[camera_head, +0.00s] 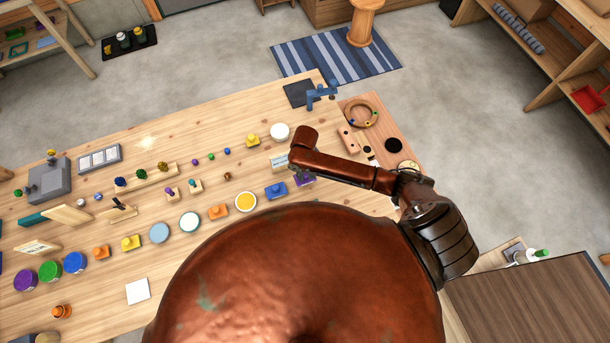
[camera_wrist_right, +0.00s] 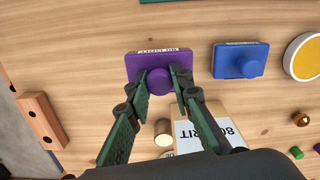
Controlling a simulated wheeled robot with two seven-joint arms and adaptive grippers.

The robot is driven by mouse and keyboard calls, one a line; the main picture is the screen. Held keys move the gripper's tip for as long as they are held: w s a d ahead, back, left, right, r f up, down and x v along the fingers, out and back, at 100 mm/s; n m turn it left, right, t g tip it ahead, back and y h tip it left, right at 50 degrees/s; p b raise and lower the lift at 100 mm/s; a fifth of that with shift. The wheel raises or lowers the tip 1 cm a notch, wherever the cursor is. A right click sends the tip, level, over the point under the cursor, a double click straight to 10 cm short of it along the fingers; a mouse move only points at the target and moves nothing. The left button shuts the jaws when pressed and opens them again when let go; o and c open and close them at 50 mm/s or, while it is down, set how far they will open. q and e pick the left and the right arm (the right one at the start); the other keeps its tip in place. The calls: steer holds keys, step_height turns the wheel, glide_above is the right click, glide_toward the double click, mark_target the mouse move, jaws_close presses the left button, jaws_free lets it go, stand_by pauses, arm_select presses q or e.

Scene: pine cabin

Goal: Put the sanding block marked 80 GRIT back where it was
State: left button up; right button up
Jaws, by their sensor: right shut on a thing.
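A purple sanding block (camera_wrist_right: 133,66) with a round purple knob shows in the right wrist view, and part of it in the head view (camera_head: 305,180). Its small edge lettering is too blurred to read surely. My right gripper (camera_wrist_right: 160,83) is shut on the knob, a finger on each side. I cannot tell whether the block touches the table. A wooden piece with a white label reading 80 GRIT (camera_wrist_right: 190,131) stands beside the fingers, partly hidden by them; the label also shows in the head view (camera_head: 279,162). My left gripper is out of view.
A blue knobbed block (camera_wrist_right: 239,60) and a yellow-topped disc (camera_wrist_right: 305,58) lie to the right of the purple block in the wrist view. A holed wooden block (camera_wrist_right: 41,120) is at left. Several blocks and discs line the table (camera_head: 110,285).

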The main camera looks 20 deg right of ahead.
mark_target(305, 176)
steer(key=shift+w+f, duration=0.2)
steer(key=shift+w+d+f, duration=0.15)
steer(key=shift+f, duration=1.6)
steer(key=shift+f, duration=0.15)
steer(key=o, duration=1)
step_height(305, 176, up, 12)
steer(key=shift+r, duration=0.2)
